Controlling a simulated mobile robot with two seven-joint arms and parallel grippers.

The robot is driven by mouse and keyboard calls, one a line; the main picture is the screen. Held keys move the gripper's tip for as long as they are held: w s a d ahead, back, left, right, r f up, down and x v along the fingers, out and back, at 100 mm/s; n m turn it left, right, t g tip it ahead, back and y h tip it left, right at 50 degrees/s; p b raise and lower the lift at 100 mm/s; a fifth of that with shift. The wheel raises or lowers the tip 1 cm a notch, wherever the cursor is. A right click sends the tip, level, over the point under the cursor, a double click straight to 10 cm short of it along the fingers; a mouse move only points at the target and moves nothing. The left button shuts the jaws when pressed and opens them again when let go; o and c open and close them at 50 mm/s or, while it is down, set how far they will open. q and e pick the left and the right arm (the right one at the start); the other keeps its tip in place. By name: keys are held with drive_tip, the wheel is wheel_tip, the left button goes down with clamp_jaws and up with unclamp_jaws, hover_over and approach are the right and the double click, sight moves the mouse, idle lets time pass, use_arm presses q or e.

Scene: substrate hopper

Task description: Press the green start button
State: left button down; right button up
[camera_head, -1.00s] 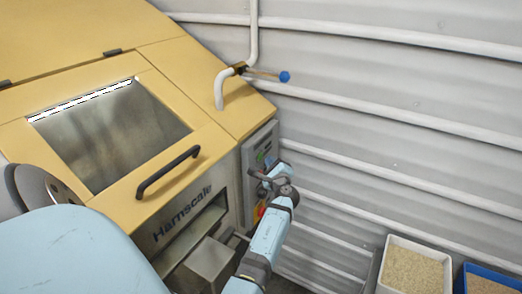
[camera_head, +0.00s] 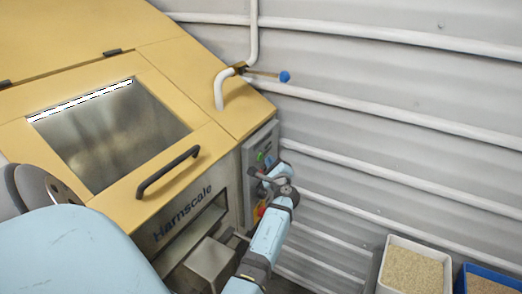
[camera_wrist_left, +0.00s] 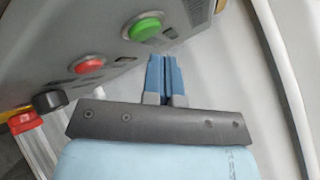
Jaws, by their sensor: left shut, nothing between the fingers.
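The green start button (camera_wrist_left: 145,27) is a round green dome in a grey ring on the control panel (camera_wrist_left: 125,52). It also shows as a small green spot in the head view (camera_head: 260,157), on the panel at the machine's right side. My left gripper (camera_wrist_left: 163,56) is shut and empty. In the wrist view its blue fingertips are just below and right of the green button, close to the panel; I cannot tell whether they touch it. In the head view the gripper (camera_head: 253,172) is in front of the panel, below the green button. My right gripper is not in view.
A red button (camera_wrist_left: 88,66) sits beside the green one, and a dark knob (camera_wrist_left: 48,101) with a red part is farther down. The yellow hopper (camera_head: 210,150) has a black handle (camera_head: 168,172). A white bin (camera_head: 384,270) and a blue bin (camera_head: 462,280) stand at lower right.

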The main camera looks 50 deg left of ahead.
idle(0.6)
use_arm(q)
drive_tip(key=shift+s+a, duration=0.15)
drive_tip(key=shift+a, duration=0.25)
